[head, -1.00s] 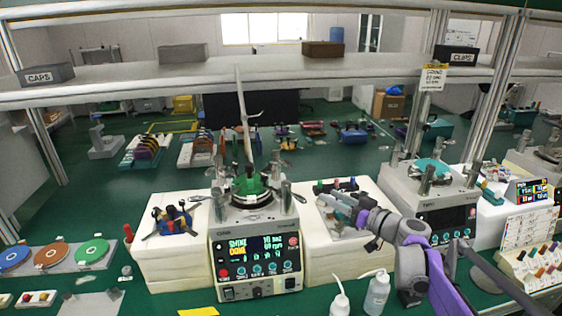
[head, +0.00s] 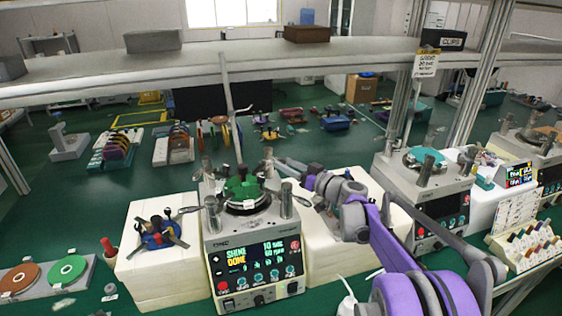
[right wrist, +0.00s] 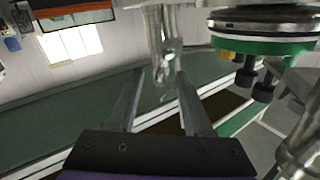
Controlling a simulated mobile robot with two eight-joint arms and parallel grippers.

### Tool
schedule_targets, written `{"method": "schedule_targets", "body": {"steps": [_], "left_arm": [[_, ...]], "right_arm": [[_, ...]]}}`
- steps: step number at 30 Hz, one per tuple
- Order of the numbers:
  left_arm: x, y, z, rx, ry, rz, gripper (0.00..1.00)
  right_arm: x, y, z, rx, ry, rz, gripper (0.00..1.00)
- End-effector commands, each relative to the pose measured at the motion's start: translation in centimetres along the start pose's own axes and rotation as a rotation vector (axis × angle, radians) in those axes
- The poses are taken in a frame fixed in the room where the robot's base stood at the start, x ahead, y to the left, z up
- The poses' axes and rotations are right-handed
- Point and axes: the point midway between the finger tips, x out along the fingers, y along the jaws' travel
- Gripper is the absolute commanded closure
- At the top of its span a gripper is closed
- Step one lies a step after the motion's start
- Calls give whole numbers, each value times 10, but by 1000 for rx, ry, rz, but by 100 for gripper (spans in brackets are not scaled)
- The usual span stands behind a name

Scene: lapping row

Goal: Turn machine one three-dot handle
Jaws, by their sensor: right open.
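Machine one (head: 257,257) stands in the middle of the head view, its lit screen reading "SHINE DONE". On top is a round green lapping plate (head: 243,188) with several upright metal posts around it; one front post (head: 286,198) stands at its right. I cannot tell which handle bears three dots. My right gripper (head: 277,164) reaches in from the right, just above the machine's top right side. In the right wrist view its fingers (right wrist: 160,75) are spread and empty, a metal post (right wrist: 155,42) showing beyond the tips. The green plate (right wrist: 262,42) is at right there.
White blocks flank machine one; the left one (head: 160,275) bears a blue fixture with handles (head: 157,236). A second machine (head: 425,195) stands to the right. A long shelf (head: 190,70) crosses behind. Coloured discs (head: 67,269) lie at left. A white bottle stands at the front edge.

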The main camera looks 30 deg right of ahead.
Motion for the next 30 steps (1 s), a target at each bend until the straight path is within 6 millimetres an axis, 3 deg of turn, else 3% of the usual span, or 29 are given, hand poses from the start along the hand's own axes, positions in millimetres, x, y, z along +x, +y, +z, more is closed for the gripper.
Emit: {"method": "schedule_targets", "body": {"steps": [6, 15, 17, 24, 30], "left_arm": [[-2, 0, -2, 0, 1, 0, 100], [-2, 0, -2, 0, 1, 0, 100], [-2, 0, -2, 0, 1, 0, 100], [-2, 0, -2, 0, 1, 0, 100], [-2, 0, -2, 0, 1, 0, 100]], "right_arm": [[22, 0, 0, 0, 0, -1, 49], [24, 0, 0, 0, 0, 1, 49], [24, 0, 0, 0, 0, 1, 56], [24, 0, 0, 0, 0, 1, 100], [24, 0, 0, 0, 0, 1, 100]]}}
